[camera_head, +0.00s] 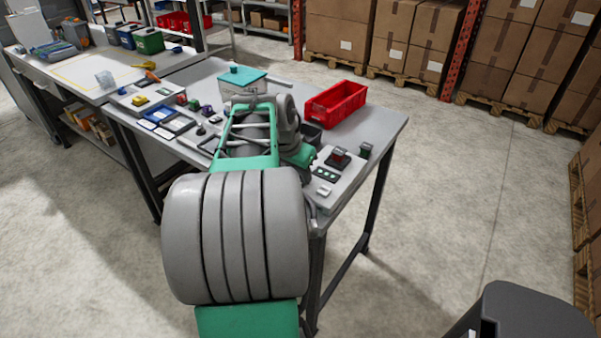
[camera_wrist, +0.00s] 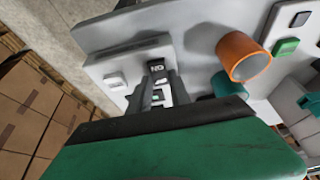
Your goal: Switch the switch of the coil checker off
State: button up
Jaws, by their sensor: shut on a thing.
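In the wrist view, the coil checker appears to be the pale grey panel (camera_wrist: 103,66) in front of my gripper (camera_wrist: 160,90). My gripper's two dark fingers are close together against this panel, shut on a small part between them, which appears to be the switch (camera_wrist: 158,97). The fingers hide most of it, so its position cannot be told. A small dark label (camera_wrist: 158,68) with light lettering sits just beyond the fingertips. A white square part (camera_wrist: 115,80) is left of them. In the head view, my own arm hides the gripper and the switch.
An orange cylinder (camera_wrist: 243,57) and a teal round part (camera_wrist: 227,84) stand close right of the fingers. In the head view, a red bin (camera_head: 337,103), a teal-lidded box (camera_head: 242,80) and several small devices crowd the grey table (camera_head: 384,112). Bare table shows at the right.

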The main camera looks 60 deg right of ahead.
grip_shut()
jog(key=shift+s+d+r+y+p, duration=0.1)
jog(key=shift+d+r+y+p, duration=0.2)
jog(key=shift+y+p, duration=0.75)
jog(key=shift+d+f+y+p, duration=0.15)
jog(key=shift+f+y+p, duration=0.15)
jog(key=shift+y+p, duration=0.35)
jog(key=o, duration=0.9)
grip_release()
